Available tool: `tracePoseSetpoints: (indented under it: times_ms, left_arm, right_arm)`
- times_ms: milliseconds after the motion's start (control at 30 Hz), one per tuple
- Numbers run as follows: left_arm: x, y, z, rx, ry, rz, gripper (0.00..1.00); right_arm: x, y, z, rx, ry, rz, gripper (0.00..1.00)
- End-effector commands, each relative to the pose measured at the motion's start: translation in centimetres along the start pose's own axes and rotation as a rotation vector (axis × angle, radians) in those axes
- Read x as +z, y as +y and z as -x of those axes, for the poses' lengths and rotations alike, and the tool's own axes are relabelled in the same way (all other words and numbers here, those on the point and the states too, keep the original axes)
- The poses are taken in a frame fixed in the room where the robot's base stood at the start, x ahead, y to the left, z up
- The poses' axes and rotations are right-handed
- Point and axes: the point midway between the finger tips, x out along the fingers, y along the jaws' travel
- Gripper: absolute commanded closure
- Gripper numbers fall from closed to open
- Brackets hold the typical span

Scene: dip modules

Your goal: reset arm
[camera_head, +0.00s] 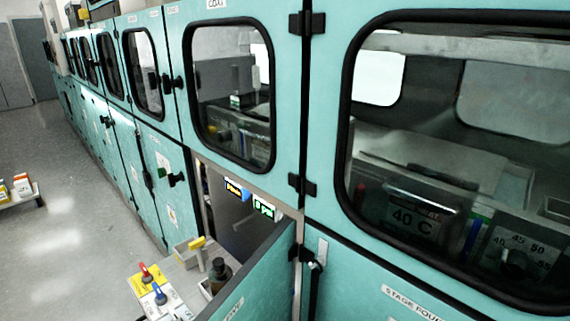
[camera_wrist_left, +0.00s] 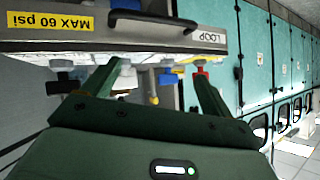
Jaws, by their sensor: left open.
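My left gripper (camera_wrist_left: 160,78) shows only in the left wrist view. Its two dark green fingers are spread apart with nothing clamped between them. A metal module panel (camera_wrist_left: 225,52) with a yellow "MAX 60 psi" label (camera_wrist_left: 48,22) appears upside down just past the fingertips. A red valve handle (camera_wrist_left: 202,70) is close to the right finger, and a blue one (camera_wrist_left: 168,78) is between the fingers in the picture. I cannot tell whether a finger touches them. No gripper shows in the head view, and my right gripper is in neither view.
In the head view, valves with red (camera_head: 147,271), blue (camera_head: 159,294) and yellow (camera_head: 197,243) handles stand before an open teal cabinet door (camera_head: 258,282). Teal cabinets with windows (camera_head: 232,95) line the right. Grey floor (camera_head: 70,235) is clear at left, beside a small shelf (camera_head: 20,199).

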Motion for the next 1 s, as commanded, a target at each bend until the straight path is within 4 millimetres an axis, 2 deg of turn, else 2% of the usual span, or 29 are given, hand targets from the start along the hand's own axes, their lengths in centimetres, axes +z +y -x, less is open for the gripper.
tracePoseSetpoints:
  times_ms: [33, 167, 267, 300, 367, 400, 467, 500, 567, 600, 667, 700, 800, 867, 900, 967, 1000]
  left_arm:
    - [2.0, -1.1, 0.7, -0.030, -0.045, -0.022, 0.14]
    - [8.1, -4.3, 3.3, -0.114, -0.188, -0.101, 0.14]
    - [14.3, -7.6, 7.1, -0.189, -0.349, -0.182, 0.14]
    - [17.0, -8.9, 9.2, -0.217, -0.426, -0.219, 0.14]
    - [20.9, -10.8, 12.8, -0.254, -0.545, -0.273, 0.14]
    - [23.3, -11.9, 15.4, -0.273, -0.625, -0.308, 0.14]
    - [26.7, -13.3, 19.5, -0.296, -0.745, -0.356, 0.14]
    - [28.7, -14.2, 22.4, -0.306, -0.825, -0.388, 0.14]
    - [31.4, -15.3, 26.9, -0.316, -0.946, -0.431, 0.14]
    - [33.0, -15.9, 30.1, -0.318, -1.026, -0.459, 0.14]
    - [35.1, -16.6, 34.9, -0.317, -1.145, -0.496, 0.14]
    - [36.6, -14.5, 35.3, -0.292, -1.168, -0.479, 0.14]
    - [39.4, -5.7, 31.8, -0.214, -1.127, -0.366, 0.14]
    - [40.6, -0.6, 30.3, -0.172, -1.110, -0.304, 0.14]
    - [41.2, 2.8, 29.3, -0.143, -1.099, -0.263, 0.14]
    - [41.8, 8.2, 27.7, -0.098, -1.080, -0.200, 0.14]
    - [41.9, 11.7, 26.7, -0.069, -1.067, -0.159, 0.14]
  right_arm:
    - [0.2, 0.0, 0.0, -0.001, -0.003, 0.000, 0.64]
    - [0.2, -0.1, 0.0, -0.001, -0.004, 0.000, 0.64]
    - [0.3, -0.1, 0.0, -0.001, -0.004, 0.000, 0.64]
    - [0.3, -0.1, 0.0, -0.001, -0.004, 0.000, 0.64]
    - [0.3, -0.1, 0.0, -0.001, -0.004, 0.000, 0.64]
    - [0.3, -0.1, 0.0, -0.001, -0.004, 0.000, 0.64]
    - [0.3, -0.1, 0.0, -0.001, -0.004, 0.000, 0.64]
    - [0.3, -0.1, 0.0, -0.001, -0.004, 0.000, 0.64]
    - [0.3, -0.1, 0.0, -0.001, -0.005, 0.000, 0.64]
    - [0.3, -0.1, 0.0, -0.001, -0.005, 0.000, 0.64]
    - [0.3, -0.1, 0.0, -0.001, -0.005, 0.000, 0.64]
    - [0.3, -0.1, 0.0, -0.001, -0.005, 0.000, 0.64]
    - [0.3, -0.1, 0.0, -0.002, -0.004, 0.000, 0.64]
    - [0.3, -0.2, 0.0, -0.003, -0.005, -0.001, 0.64]
    - [0.3, -0.2, 0.0, -0.003, -0.005, -0.001, 0.64]
    - [0.2, -0.2, 0.0, -0.003, -0.004, -0.001, 0.64]
    - [0.2, -0.3, 0.0, -0.003, -0.004, -0.001, 0.64]
